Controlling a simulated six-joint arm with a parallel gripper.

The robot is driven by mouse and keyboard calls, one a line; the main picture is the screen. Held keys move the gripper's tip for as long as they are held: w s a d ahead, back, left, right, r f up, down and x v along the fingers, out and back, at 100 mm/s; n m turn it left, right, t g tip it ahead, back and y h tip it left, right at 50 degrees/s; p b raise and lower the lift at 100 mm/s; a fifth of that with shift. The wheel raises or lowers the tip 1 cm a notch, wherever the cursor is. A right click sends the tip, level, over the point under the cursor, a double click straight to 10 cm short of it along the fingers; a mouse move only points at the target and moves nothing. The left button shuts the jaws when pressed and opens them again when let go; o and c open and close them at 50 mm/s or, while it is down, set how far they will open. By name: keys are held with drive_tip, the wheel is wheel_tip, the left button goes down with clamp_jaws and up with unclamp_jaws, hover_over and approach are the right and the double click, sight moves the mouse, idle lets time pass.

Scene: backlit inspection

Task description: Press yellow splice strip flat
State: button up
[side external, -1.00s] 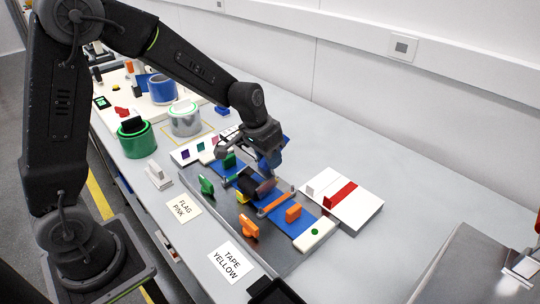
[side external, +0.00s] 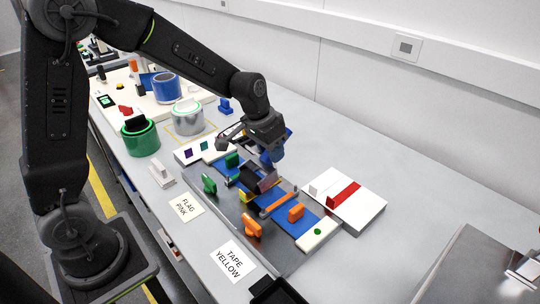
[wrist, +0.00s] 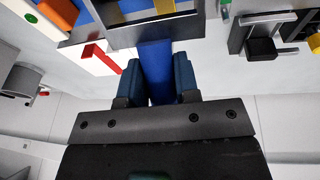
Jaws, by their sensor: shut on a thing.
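My gripper (side external: 270,158) is over the middle of the work plate in the side view. In the wrist view its two blue fingers (wrist: 157,85) are shut on the blue handle (wrist: 155,65) of a tool. The tool has a wide dark grey head (wrist: 128,36), which is low over the blue band (side external: 284,221) in the side view. Yellow (side external: 246,196) shows beside the head there, and a yellow strip (wrist: 165,6) shows across the blue band at the top of the wrist view. The head and gripper hide part of this area; I cannot tell whether head and strip touch.
Green (side external: 209,184) and orange (side external: 251,225) clamp-like pieces stand along the metal plate. A white board with a red stripe (side external: 343,194) lies to the right. Green (side external: 141,137), silver and blue cans stand behind left. A "TAPE YELLOW" card (side external: 233,261) lies in front.

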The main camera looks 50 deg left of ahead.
drive_tip(key=shift+w+r, duration=0.25)
drive_tip(key=shift+r, duration=0.75)
drive_tip(key=shift+w+r, duration=0.25)
drive_tip(key=shift+r, duration=0.7)
drive_tip(key=shift+w+r, duration=0.25)
drive_tip(key=shift+r, duration=0.75)
drive_tip(key=shift+a+f, duration=0.1)
drive_tip(key=a+f+m, duration=0.1)
drive_tip(key=a+m, duration=0.1)
drive_tip(key=a, duration=0.1)
drive_tip(key=a+f, duration=0.1)
drive_tip(key=shift+a+f+m+h, duration=0.3)
drive_tip(key=shift+a+f+m, duration=0.05)
drive_tip(key=shift+a+m, duration=0.05)
